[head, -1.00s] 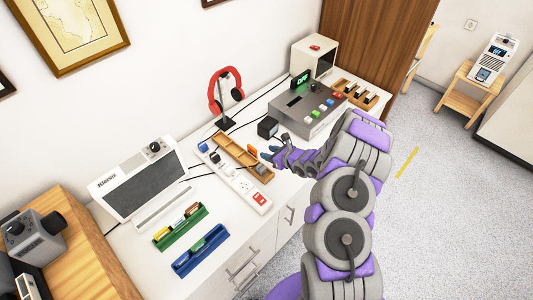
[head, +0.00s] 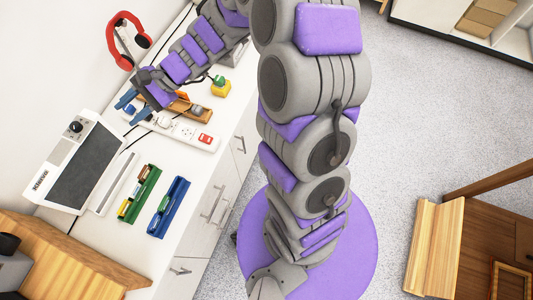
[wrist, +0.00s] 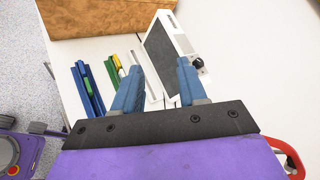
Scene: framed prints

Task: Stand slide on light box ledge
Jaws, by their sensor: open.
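The light box (head: 78,165) is white with a dark grey panel and a knob, and stands tilted back on the white counter. A pale ledge strip (head: 112,184) lies along its front. A green rack (head: 140,193) holds several small coloured slides (head: 132,195). A blue rack (head: 168,206) beside it holds a green-topped piece (head: 165,204). My gripper (head: 126,110) is open and empty above the counter, beyond the light box. In the wrist view, its blue fingers (wrist: 158,78) point toward the light box (wrist: 165,48) and racks, with nothing between them.
A white power strip (head: 185,130), an orange-brown tray (head: 188,107) and a yellow block (head: 221,87) lie near my gripper. Red headphones (head: 128,38) stand behind. A wooden surface (head: 75,265) borders the near end. The counter beside the blue rack is clear.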

